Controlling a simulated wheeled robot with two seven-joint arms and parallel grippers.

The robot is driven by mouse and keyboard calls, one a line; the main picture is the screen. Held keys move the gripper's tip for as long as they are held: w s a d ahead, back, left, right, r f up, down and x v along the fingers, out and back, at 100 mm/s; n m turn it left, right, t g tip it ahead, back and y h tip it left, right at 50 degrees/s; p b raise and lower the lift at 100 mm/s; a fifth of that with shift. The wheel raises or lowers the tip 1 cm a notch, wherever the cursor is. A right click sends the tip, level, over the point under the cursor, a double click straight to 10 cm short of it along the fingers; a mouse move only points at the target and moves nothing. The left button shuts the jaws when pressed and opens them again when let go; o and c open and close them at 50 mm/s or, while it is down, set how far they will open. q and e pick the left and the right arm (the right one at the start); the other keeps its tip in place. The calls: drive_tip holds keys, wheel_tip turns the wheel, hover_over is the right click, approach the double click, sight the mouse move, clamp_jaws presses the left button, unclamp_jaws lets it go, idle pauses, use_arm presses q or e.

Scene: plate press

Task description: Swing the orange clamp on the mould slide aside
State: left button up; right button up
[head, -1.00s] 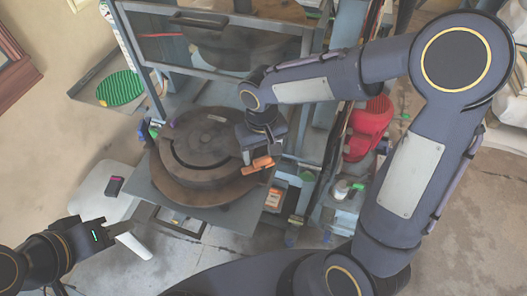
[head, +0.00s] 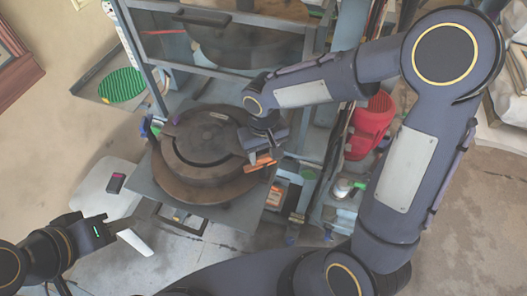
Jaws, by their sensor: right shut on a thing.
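The orange clamp (head: 261,163) sits at the right front edge of the dark round mould (head: 195,180), which rests on a grey plate of the press. My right gripper (head: 262,152) reaches down over it from the upper right and is shut on the clamp, hiding part of it. My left gripper (head: 136,232) is at the lower left, in front of the press and away from the mould. Its pale fingers are apart and nothing shows between them.
The press frame (head: 235,68) with its clear panel stands behind the mould. A green round pad (head: 121,87) lies on a tray at left. A red object (head: 371,122) and shelves with small items are at right. A white surface (head: 97,197) is at lower left.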

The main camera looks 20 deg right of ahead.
drive_tip(key=shift+n, duration=0.3)
drive_tip(key=shift+n+b, duration=0.3)
drive_tip(key=shift+n, duration=2.2)
drive_tip(key=o, duration=1)
wheel_tip(320, 180, up, 8)
drive_tip(key=shift+f, duration=0.1)
